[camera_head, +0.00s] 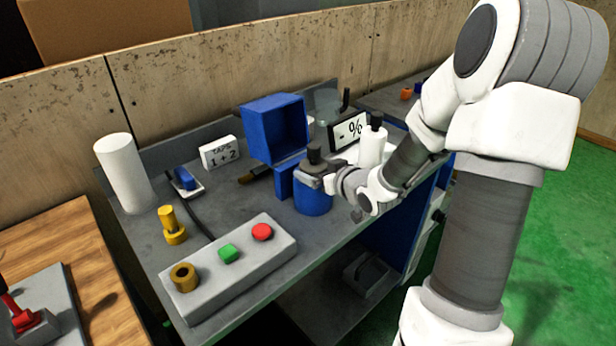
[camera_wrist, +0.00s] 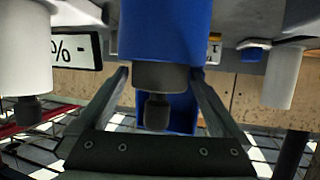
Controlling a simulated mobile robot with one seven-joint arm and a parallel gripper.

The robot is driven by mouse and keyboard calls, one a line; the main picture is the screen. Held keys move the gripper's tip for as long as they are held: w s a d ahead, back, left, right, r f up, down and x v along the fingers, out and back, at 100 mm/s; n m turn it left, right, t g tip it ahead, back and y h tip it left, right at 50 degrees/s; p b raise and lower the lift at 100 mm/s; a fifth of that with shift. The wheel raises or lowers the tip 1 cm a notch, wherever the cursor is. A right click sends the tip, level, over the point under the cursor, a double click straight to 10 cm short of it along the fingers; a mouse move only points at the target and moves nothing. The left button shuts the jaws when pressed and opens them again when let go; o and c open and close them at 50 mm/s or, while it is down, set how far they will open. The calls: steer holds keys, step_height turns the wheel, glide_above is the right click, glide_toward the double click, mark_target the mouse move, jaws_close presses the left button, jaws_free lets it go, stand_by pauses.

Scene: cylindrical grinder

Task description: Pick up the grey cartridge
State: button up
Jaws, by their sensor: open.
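The grey cartridge (camera_head: 313,167) with a dark knob on top stands upright, its lower part hidden in a blue cylinder (camera_head: 313,201) on the grey bench. In the wrist view the picture is upside down, and the cartridge (camera_wrist: 160,77) shows as a grey collar below the blue cylinder (camera_wrist: 165,30). My gripper (camera_head: 317,181) is at the cartridge, coming from the right. Its open fingers (camera_wrist: 159,74) lie on either side of the collar, with narrow gaps in the wrist view.
A blue open box (camera_head: 274,128) stands behind the cylinder. A white bottle with a black cap (camera_head: 372,146) and a "%" display (camera_head: 347,130) are close to my wrist. A button panel (camera_head: 229,268) lies at the front left. The bench between is mostly clear.

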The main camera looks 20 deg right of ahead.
steer(key=shift+w+f, duration=0.15)
steer(key=shift+w, duration=0.2)
steer(key=shift+s, duration=0.1)
steer(key=shift+c, duration=0.3)
jaws_close()
